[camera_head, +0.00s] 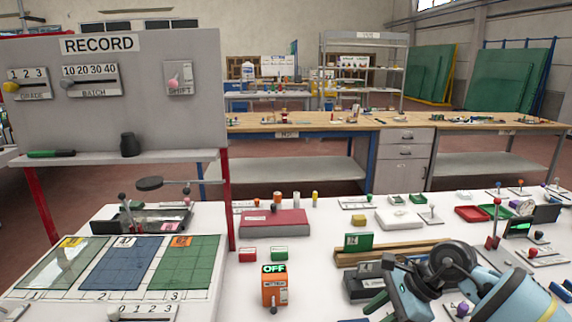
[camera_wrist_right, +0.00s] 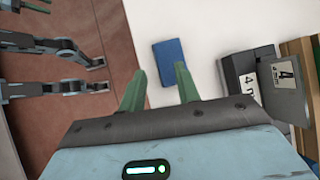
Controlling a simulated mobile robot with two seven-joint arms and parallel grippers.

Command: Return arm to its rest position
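My right arm (camera_head: 505,293) comes in from the lower right in the head view, low over the near right of the white table. Its gripper (camera_head: 378,302) is partly hidden by its own links. In the right wrist view the gripper's two green fingers (camera_wrist_right: 159,78) stand apart with nothing between them. A flat blue piece (camera_wrist_right: 168,59) lies on the white surface beyond the tips. My left gripper is not visible in the head view. A dark green part (camera_wrist_right: 38,4) cut off at the wrist view's top left may belong to it, but its state is unclear.
A grey block marked 4 mm (camera_wrist_right: 249,86) lies right of the fingers. In the head view, the orange OFF box (camera_head: 275,288), wooden strips (camera_head: 390,252) and a red lever (camera_head: 496,222) surround the right arm. The RECORD board (camera_head: 120,100) stands at left.

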